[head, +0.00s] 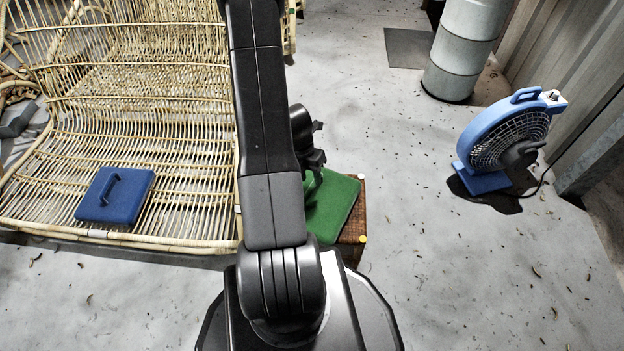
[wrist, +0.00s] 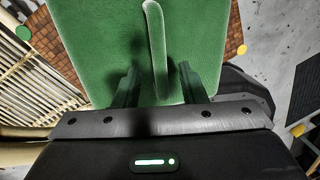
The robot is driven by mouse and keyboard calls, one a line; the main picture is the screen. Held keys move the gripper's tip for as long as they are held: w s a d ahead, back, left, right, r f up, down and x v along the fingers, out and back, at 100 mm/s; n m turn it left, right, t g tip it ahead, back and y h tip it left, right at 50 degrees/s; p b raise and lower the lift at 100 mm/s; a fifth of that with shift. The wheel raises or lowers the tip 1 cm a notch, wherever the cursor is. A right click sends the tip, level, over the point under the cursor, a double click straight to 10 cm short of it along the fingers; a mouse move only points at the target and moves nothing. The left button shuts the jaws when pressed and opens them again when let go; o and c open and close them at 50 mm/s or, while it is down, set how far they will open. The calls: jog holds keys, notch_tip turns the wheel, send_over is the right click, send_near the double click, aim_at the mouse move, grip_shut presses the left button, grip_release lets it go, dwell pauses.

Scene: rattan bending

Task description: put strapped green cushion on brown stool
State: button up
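The green cushion (head: 335,207) is over the brown stool (head: 355,232), covering most of its top. It appears to lie on the stool, though contact underneath is hidden. In the wrist view the cushion (wrist: 95,45) fills the upper middle, with its raised strap (wrist: 156,45) running lengthwise. My gripper (wrist: 159,78) is over the cushion, its two fingers apart on either side of the strap, with gaps visible. In the head view my arm hides the cushion's left part and most of the gripper. Stool top shows at both sides in the wrist view (wrist: 234,35).
A rattan bench (head: 190,205) stands left of the stool, bearing a blue cushion (head: 115,197) with a strap. A blue fan (head: 505,140) stands at the right by the wall. A grey drum (head: 465,50) stands at the back. The floor between stool and fan is clear.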

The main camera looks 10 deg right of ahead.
aim_at(312, 185)
notch_tip(312, 185, up, 7)
jog(key=a+p, duration=0.1)
jog(key=p, duration=0.1)
jog(key=shift+w, duration=0.4)
jog(key=shift+f, duration=0.2)
jog(key=f+b, duration=0.2)
jog(key=f, duration=0.2)
jog(key=s+d+f+b, duration=0.1)
jog(key=f+b, duration=0.1)
jog(key=f, duration=0.2)
jog(key=f+b, duration=0.2)
jog(key=f, duration=0.2)
jog(key=shift+s+d, duration=0.25)
jog(key=shift+d, duration=0.15)
notch_tip(312, 185, up, 3)
jog(key=shift+f+p, duration=0.2)
jog(key=shift+p, duration=0.6)
jog(key=shift+r+p, duration=0.35)
jog(key=shift+r, duration=0.4)
jog(key=shift+f, duration=0.1)
